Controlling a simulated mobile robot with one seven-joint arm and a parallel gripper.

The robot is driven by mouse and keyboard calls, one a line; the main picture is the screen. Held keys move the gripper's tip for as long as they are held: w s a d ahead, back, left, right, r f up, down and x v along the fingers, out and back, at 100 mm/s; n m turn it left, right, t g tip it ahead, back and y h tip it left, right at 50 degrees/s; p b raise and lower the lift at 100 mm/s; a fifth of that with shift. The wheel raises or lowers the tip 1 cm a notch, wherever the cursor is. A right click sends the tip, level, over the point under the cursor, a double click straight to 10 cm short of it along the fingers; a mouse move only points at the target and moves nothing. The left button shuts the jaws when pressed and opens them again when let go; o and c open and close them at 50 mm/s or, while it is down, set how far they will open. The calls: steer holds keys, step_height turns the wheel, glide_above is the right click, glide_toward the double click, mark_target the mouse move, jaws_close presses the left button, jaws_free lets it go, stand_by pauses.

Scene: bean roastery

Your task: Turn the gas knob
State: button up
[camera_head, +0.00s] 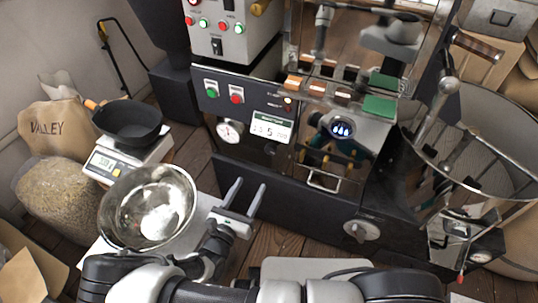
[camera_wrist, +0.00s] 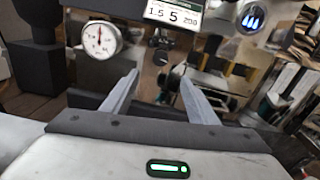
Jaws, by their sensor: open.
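A round silver knob (camera_head: 361,230) with a bar-like grip sits on the dark lower front of the roaster (camera_head: 290,200). I cannot tell for sure whether it is the gas knob. In the wrist view a small dark round knob-like part (camera_wrist: 161,57) shows under the number card, beyond my fingertips. My gripper (camera_head: 248,188) is open and empty, left of the silver knob and in front of the lower panel. Its two fingers point toward the machine in the wrist view (camera_wrist: 158,77). No knob is between the fingers.
A pressure gauge (camera_head: 229,131) and a number card (camera_head: 272,127) are on the panel; a blue flame window (camera_head: 341,128) is to the right. A steel bowl (camera_head: 148,207) and a black pan (camera_head: 128,122) stand at left. A round cooling tray (camera_head: 490,140) is at right.

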mark_target(269, 151)
steer(key=b+x, duration=0.2)
steer(key=x, duration=1.5)
steer(key=shift+b, duration=0.4)
steer(key=shift+s, duration=0.1)
steer(key=c, duration=1.1)
steer(key=shift+o, duration=0.2)
steer(key=shift+n, duration=0.4)
steer(key=n+p, duration=0.1)
steer(key=n, duration=0.2)
steer(key=shift+n, duration=0.4)
steer(key=n, duration=0.5)
steer(key=shift+f, duration=0.1)
